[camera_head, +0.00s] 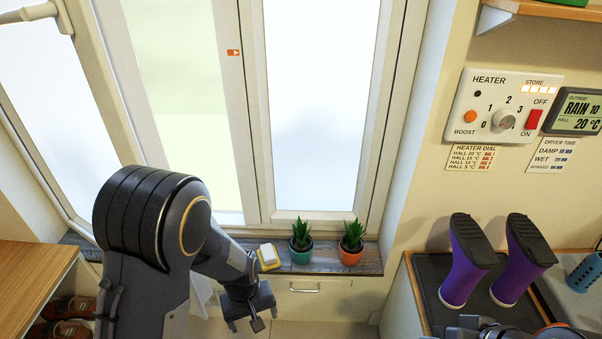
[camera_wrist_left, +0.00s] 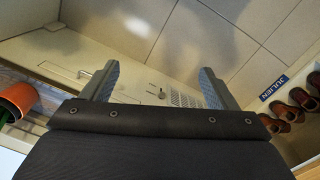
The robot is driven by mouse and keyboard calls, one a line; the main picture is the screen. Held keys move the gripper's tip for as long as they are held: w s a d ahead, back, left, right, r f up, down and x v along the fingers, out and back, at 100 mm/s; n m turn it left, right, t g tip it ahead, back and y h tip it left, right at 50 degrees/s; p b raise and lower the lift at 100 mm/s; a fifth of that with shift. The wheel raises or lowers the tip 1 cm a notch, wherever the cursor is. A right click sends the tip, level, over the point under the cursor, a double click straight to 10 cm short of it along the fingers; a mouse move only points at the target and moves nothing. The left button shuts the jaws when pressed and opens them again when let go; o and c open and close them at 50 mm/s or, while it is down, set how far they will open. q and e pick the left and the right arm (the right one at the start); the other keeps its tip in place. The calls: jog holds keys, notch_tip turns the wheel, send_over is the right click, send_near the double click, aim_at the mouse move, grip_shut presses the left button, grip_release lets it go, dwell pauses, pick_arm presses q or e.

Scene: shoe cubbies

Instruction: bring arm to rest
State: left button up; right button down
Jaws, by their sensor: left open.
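My left arm comes down from the left in the head view, and its left gripper (camera_head: 250,318) hangs in front of the window sill, pointing down. In the left wrist view the two fingers of the left gripper (camera_wrist_left: 157,82) are spread apart with nothing between them. Below them are the floor and a pale cabinet front. Only a piece of my right arm shows at the lower right edge of the head view. Its gripper is not visible.
The window sill (camera_head: 330,259) bears a sponge (camera_head: 268,256), a teal-potted plant (camera_head: 301,243) and an orange-potted plant (camera_head: 351,244). Purple boots (camera_head: 467,262) stand soles up on a dark tray at right. Brown shoes (camera_head: 70,307) sit in a cubby at left. A heater panel (camera_head: 501,106) is on the wall.

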pick_arm(q)
jog(key=s+a+r+t+h, duration=0.1)
jog(key=s+a+r+h, duration=0.15)
jog(key=r, duration=0.55)
jog(key=s+a+r+t+h, duration=0.1)
jog(key=s+a+r+h, duration=0.15)
jog(key=r, duration=0.55)
jog(key=s+a+r+m+t+y, duration=0.2)
jog(key=s+a+r+t, duration=0.2)
jog(key=s+r, duration=0.5)
notch_tip(320, 180, up, 18)
jog(key=s+p, duration=0.2)
jog(key=p, duration=1.8)
jog(key=shift+s+m, duration=0.15)
jog(key=shift+m, duration=0.15)
jog(key=shift+f, duration=0.1)
